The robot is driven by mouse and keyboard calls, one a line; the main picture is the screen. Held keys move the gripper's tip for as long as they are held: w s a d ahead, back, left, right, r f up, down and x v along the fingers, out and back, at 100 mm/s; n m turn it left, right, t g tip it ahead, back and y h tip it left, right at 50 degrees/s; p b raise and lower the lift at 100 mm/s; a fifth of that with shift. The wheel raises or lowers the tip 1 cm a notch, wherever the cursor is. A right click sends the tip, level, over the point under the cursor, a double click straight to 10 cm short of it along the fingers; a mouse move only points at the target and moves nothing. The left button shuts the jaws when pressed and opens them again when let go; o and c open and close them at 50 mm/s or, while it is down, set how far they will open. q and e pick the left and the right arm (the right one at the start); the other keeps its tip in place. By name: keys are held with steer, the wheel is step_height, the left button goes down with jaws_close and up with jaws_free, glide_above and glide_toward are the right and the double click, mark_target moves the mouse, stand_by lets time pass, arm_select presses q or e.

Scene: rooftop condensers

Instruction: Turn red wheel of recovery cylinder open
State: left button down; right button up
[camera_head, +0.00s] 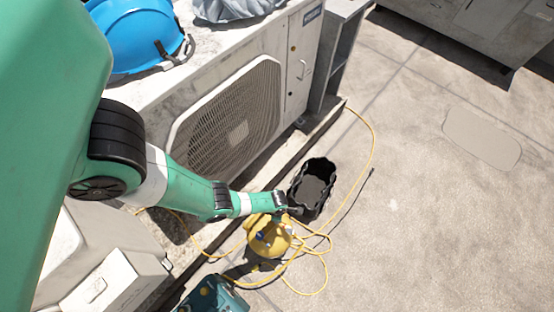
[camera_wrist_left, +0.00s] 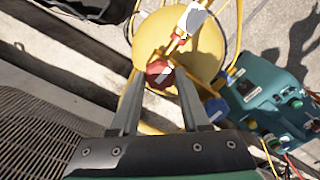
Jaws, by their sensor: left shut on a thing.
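The recovery cylinder is yellow and stands on the ground beside the condenser; it shows in the head view (camera_head: 270,243) and from above in the left wrist view (camera_wrist_left: 205,45). Its red wheel (camera_wrist_left: 159,73) sits on top, between the two fingers of my left gripper (camera_wrist_left: 160,78), which is shut on it. A blue knob (camera_wrist_left: 215,108) is on the right of the cylinder top. In the head view my left gripper (camera_head: 283,212) is small and reaches the cylinder's top; the red wheel is hard to make out there. My right gripper is in neither view.
A black open crate (camera_head: 313,187) stands right behind the cylinder. A teal device (camera_head: 215,296) with hoses is close in front. A yellow hose (camera_head: 372,150) loops over the ground. The condenser (camera_head: 228,120) carries a blue helmet (camera_head: 135,35).

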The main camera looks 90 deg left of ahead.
arm_select(q)
steer(key=shift+c, duration=1.9)
jaws_free()
step_height(320, 180, up, 12)
steer(key=p, duration=1)
steer(key=shift+f+p, duration=0.2)
steer(key=shift+p, duration=0.2)
